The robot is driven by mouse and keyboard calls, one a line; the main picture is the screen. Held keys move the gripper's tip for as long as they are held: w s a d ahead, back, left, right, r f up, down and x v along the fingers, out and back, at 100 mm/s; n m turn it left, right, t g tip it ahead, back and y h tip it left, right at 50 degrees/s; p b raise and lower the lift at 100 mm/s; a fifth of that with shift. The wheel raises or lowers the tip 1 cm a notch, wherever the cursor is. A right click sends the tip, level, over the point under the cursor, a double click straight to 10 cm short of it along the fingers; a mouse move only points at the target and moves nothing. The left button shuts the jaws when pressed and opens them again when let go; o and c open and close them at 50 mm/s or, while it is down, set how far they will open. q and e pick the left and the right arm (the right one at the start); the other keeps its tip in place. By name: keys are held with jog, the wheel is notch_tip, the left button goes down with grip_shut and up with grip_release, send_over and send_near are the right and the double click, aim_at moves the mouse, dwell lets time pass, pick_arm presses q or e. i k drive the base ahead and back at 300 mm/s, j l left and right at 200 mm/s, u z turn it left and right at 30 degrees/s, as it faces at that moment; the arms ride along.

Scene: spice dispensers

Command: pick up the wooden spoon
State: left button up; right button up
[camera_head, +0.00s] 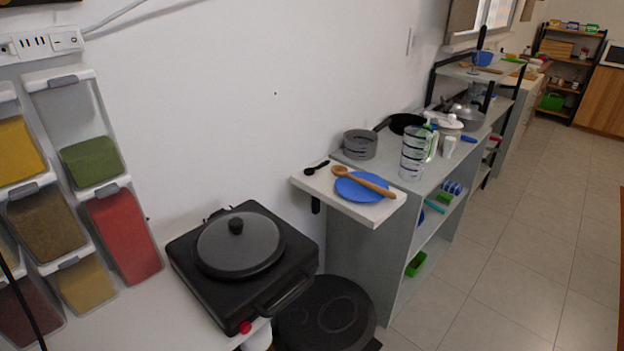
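The wooden spoon (371,184) lies across a round blue plate (352,191). Its bowl end points to the upper left and its handle to the lower right, reaching past the plate's edge. The plate rests on a small white shelf board (378,218) that juts from the end of the grey shelf unit. Neither of my grippers is in view. Nothing covers the spoon.
A black measuring spoon (316,168) lies behind the plate. A black cooker with a lidded pan (238,246) stands on the white counter at left, beside spice dispensers (122,230). Floor at right is clear.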

aim_at(338, 170)
jog(key=u, duration=1.7)
jog(key=l+u, duration=0.1)
jog(key=l, duration=0.35)
jog(key=k+l, duration=0.15)
jog(key=l, duration=0.3)
jog(key=l+u, duration=0.15)
jog(key=l, duration=0.3)
jog(key=k+l+u, duration=0.1)
jog(key=l, duration=0.3)
jog(key=k, duration=0.05)
